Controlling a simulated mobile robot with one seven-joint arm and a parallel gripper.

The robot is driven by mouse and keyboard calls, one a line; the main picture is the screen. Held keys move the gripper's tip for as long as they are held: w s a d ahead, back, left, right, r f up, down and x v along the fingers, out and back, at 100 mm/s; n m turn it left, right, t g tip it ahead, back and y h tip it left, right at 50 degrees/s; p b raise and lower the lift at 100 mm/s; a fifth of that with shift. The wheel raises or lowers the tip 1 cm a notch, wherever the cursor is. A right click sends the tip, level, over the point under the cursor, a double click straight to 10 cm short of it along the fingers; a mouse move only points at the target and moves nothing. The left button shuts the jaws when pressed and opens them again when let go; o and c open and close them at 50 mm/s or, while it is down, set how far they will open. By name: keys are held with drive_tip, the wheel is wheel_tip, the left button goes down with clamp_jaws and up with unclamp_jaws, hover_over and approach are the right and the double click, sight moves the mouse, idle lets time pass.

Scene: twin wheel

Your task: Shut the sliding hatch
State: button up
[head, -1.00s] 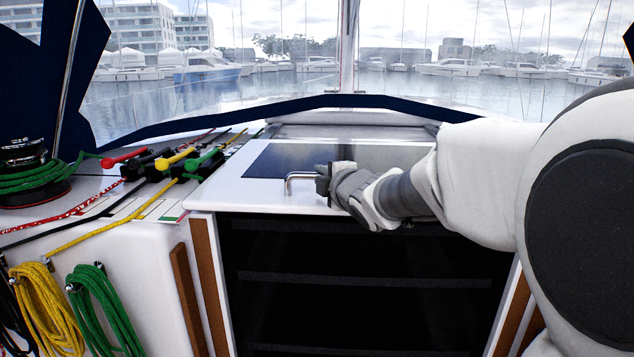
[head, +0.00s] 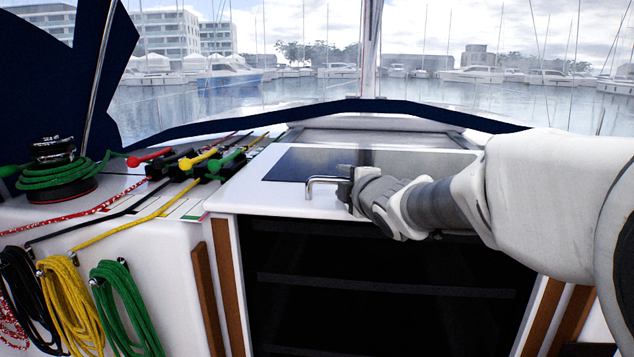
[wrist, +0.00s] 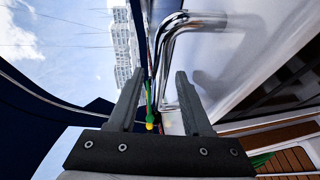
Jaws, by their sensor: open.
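The sliding hatch (head: 278,197) is a white panel with a dark tinted window, lying above the dark companionway opening (head: 370,285). A bent chrome handle (head: 318,181) stands at its front edge. My gripper (head: 343,183) is at the right end of the handle. In the wrist view, my gripper (wrist: 158,95) has its two dark fingers spread apart. The chrome handle (wrist: 172,55) runs from above into the space between them, nearer the right finger. I cannot tell whether a finger touches it.
Red, yellow and green clutch levers (head: 198,160) with ropes sit left of the hatch. A winch (head: 55,165) with green rope stands further left. Coiled ropes (head: 70,300) hang below. A dark blue canvas edge (head: 340,104) runs behind the hatch.

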drive_tip(key=p+v, duration=0.3)
drive_tip(key=v, duration=1.4)
drive_tip(key=shift+s, duration=0.25)
drive_tip(key=shift+r, duration=0.1)
